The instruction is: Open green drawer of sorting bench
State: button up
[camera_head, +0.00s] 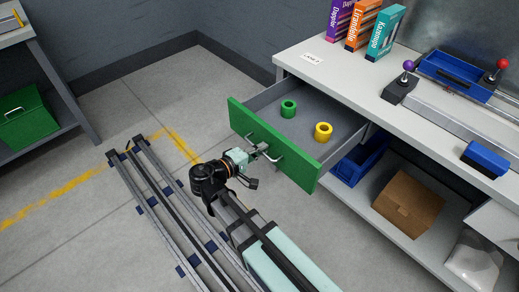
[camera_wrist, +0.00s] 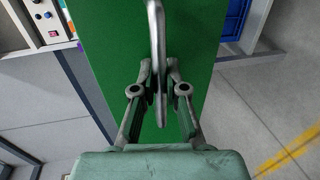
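The green drawer front (camera_head: 300,170) of the sorting bench (camera_head: 300,52) stands pulled well out, and its grey inside is exposed. A green ring (camera_head: 288,108) and a yellow ring (camera_head: 323,131) lie in the drawer. The metal drawer handle (camera_head: 274,155) is on the outer face. My gripper (camera_head: 261,149) is at the handle. In the wrist view the handle (camera_wrist: 155,30) passes between the two fingers of my gripper (camera_wrist: 159,75), which close in on both sides of it. The exact contact at the fingertips is partly hidden.
A blue bin (camera_head: 358,163) and a cardboard box (camera_head: 408,203) are on the shelf below. Books (camera_head: 364,25), a blue tray (camera_head: 455,78) and a blue box (camera_head: 485,160) are on the bench top.

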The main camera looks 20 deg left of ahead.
jog(key=o, duration=0.3)
jog(key=v, duration=1.2)
dwell(0.3)
